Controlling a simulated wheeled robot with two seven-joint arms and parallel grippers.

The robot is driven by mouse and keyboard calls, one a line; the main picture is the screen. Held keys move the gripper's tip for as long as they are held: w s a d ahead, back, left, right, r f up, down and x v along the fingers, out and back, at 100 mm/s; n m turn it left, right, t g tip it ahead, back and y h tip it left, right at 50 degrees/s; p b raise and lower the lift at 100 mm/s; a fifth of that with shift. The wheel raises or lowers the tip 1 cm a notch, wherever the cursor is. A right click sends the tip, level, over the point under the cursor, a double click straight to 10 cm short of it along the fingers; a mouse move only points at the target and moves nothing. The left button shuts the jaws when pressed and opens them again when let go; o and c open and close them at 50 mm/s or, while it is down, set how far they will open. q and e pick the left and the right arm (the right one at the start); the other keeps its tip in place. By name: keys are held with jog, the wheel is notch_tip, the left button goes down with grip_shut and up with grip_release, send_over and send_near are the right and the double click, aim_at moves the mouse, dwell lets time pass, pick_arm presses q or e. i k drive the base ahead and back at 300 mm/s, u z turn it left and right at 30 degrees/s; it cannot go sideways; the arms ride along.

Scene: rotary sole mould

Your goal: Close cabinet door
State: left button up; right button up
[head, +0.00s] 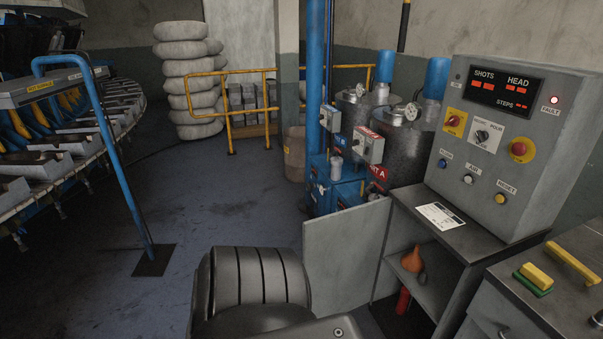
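The grey cabinet (455,262) stands at the right under the control box. Its door (345,252) is a flat grey panel and stands open, swung out to the left of the cabinet's front. The open front shows a shelf with an orange flask-shaped item (411,260) on it and a red cylinder (403,301) below. A dark ribbed part of my arm fills the bottom middle, in front of the door's lower left in the picture. Neither gripper's fingers show.
A control box (515,145) with a red display and knobs stands on the cabinet. A paper sheet (440,215) lies on the cabinet top. A metal bench (560,280) with a yellow-green block is at the lower right. A blue post (105,160) stands left; floor between is clear.

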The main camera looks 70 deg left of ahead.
aim_at(342, 250)
jog(key=u, duration=3.2)
jog(key=i, duration=3.4)
jog(key=z, duration=4.7)
